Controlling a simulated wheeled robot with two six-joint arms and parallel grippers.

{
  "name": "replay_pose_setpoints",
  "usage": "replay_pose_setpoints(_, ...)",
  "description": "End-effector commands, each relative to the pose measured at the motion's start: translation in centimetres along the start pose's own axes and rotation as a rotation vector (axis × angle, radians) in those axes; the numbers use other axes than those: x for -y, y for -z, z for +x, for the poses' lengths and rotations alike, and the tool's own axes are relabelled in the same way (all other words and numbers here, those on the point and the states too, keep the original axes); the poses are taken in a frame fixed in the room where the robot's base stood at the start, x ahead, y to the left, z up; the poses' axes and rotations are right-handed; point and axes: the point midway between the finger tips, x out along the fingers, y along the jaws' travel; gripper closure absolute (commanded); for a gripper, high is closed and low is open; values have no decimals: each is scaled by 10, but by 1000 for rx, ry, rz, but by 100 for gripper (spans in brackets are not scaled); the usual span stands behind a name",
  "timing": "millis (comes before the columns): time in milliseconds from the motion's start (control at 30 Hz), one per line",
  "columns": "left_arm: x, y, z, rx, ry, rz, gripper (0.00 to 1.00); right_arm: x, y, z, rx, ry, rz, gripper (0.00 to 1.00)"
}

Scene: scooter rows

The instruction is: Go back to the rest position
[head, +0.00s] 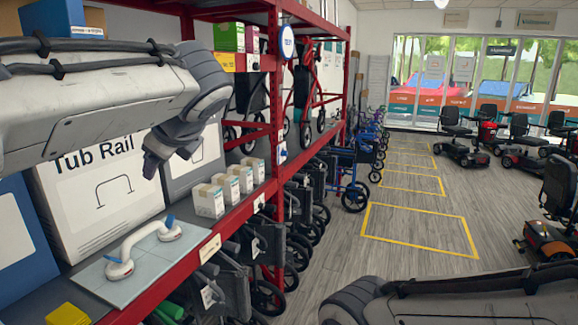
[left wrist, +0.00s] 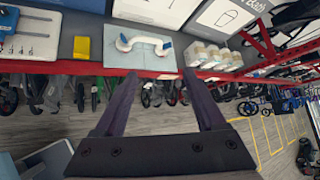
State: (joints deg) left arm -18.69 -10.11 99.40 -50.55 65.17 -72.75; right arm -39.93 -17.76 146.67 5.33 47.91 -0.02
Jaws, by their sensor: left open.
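My left arm comes in from the upper left in the head view, and its dark gripper (head: 152,168) points down in front of the shelf boxes. In the left wrist view the left gripper (left wrist: 158,85) has its two fingers spread apart with nothing between them. A white grab handle with blue tabs (head: 143,247) lies on a pale tile (head: 112,282) on the shelf, below the gripper in the head view. The handle also shows beyond the fingers in the left wrist view (left wrist: 145,42). Part of my right arm shows at the lower right; its gripper is out of view.
A red-framed shelf rack (head: 272,90) runs along the left, with a Tub Rail box (head: 100,195), several small white boxes (head: 208,201) and a yellow block (head: 68,314). Folded walkers and wheelchairs stand beneath. Mobility scooters (head: 455,135) stand at right. The yellow-marked floor (head: 415,228) is open.

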Motion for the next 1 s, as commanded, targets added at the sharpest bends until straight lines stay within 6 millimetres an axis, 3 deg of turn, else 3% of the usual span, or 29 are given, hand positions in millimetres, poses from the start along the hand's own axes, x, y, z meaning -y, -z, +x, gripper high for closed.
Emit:
replay_pose_setpoints(33, -17, 41, 5, -88, -21, -60, 28, 0, 0, 7, 0, 0, 0, 50)
replay_pose_setpoints(200, -80, 155, 4, -342, -182, -324, 28, -1, -1, 17, 0, 0, 1, 50)
replay_pose_setpoints(400, -180, 265, -20, -508, -521, -670, 28, -2, -2, 30, 0, 0, 1, 50)
replay_pose_setpoints(500, -229, 302, -34, -513, -706, -831, 28, -3, -2, 36, 0, 0, 1, 50)
replay_pose_setpoints(600, -267, 323, -46, -483, -855, -960, 28, -3, -2, 39, 0, 0, 2, 50)
replay_pose_setpoints(700, -290, 335, -54, -448, -950, -1045, 28, -3, -2, 41, 0, 0, 2, 50)
replay_pose_setpoints(1000, -299, 340, -58, -425, -996, -1090, 28, -3, -2, 41, 0, 0, 2, 50)
